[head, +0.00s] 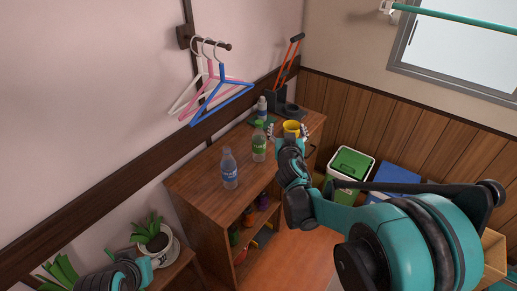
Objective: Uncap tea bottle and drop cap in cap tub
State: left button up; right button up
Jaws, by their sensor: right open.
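A clear bottle with a green label (259,146), which looks like the tea bottle, stands upright on the wooden cabinet. A small yellow tub (291,126), perhaps the cap tub, shows between the fingers of my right gripper (287,132). That gripper is open, its fingers spread to either side of the tub in the picture; I cannot tell whether it touches. The gripper is to the right of the green-labelled bottle and apart from it. My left gripper (152,264) is low at the left by a potted plant, its fingers unclear.
A blue-labelled bottle (229,169) stands at the cabinet's near end. Another bottle (262,107) stands at the far end near dark items. Hangers (212,83) hang on the wall above. A potted plant (152,240) is at lower left. A green-lidded bin (351,164) stands right.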

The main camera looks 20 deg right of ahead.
aim_at(261, 145)
jog(key=w+a+f+n+t+y, duration=0.1)
jog(key=w+f+y, duration=0.1)
jog(key=f, duration=0.4)
jog(key=w+a+f+n+t+y+b, duration=0.1)
jog(key=w+f, duration=0.3)
jog(key=f, duration=0.2)
jog(key=w+a+f+n+y+b, duration=0.1)
jog(key=w+a+f+y, duration=0.1)
jog(key=w+f, duration=0.2)
jog(key=shift+a+f+n+t+y, duration=0.1)
jog(key=shift+f+n+t+y, duration=0.25)
jog(key=shift+f, duration=0.6)
jog(key=shift+w+a+f, duration=0.1)
jog(key=shift+w+f, duration=0.15)
jog(key=shift+f, duration=0.05)
jog(key=w+b, duration=0.1)
jog(key=w, duration=0.2)
jog(key=w+b, duration=0.1)
jog(key=w, duration=0.2)
jog(key=shift+w+a+r+b, duration=0.15)
jog(key=shift+w+b, duration=0.1)
jog(key=shift+b, duration=0.05)
jog(key=shift+w, duration=0.4)
jog(key=shift+r, duration=0.1)
jog(key=c, duration=1.1)
